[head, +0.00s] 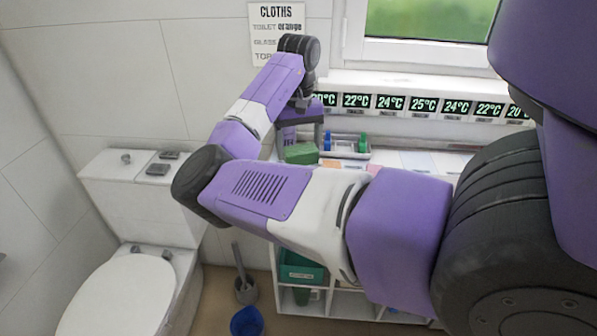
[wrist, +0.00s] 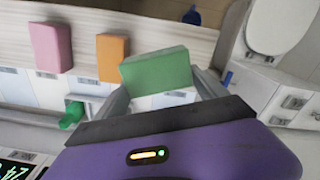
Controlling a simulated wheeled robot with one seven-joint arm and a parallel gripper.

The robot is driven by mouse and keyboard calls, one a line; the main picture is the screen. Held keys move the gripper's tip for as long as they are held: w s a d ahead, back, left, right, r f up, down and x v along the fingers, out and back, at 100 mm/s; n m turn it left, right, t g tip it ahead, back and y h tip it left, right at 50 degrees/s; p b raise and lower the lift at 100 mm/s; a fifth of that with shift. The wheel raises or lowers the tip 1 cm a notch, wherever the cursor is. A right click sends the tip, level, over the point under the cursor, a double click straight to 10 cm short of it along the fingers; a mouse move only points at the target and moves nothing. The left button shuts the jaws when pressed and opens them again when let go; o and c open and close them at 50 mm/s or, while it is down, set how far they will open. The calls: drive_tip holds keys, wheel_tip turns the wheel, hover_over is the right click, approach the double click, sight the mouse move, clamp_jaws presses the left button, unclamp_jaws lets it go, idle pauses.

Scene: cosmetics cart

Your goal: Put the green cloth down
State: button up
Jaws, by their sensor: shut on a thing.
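The green cloth (wrist: 157,70) is a folded block between the two fingers of my gripper (wrist: 162,88) in the wrist view. My gripper is shut on it. In the head view the green cloth (head: 300,153) shows below my gripper (head: 300,138), at the left end of the white counter (head: 420,160). I cannot tell whether its underside touches the counter. An orange cloth (wrist: 112,57) lies beside it in the wrist view, with a pink cloth (wrist: 50,47) further left. Both are apart from my gripper.
A cloths sign (head: 277,32) and temperature displays (head: 391,103) are at the wall.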

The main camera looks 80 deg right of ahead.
sight(299, 146)
drive_tip(key=shift+f, duration=3.65)
drive_tip(key=o, duration=0.9)
drive_tip(key=shift+r, duration=0.1)
wheel_tip(299, 146, up, 12)
drive_tip(key=shift+f, duration=0.1)
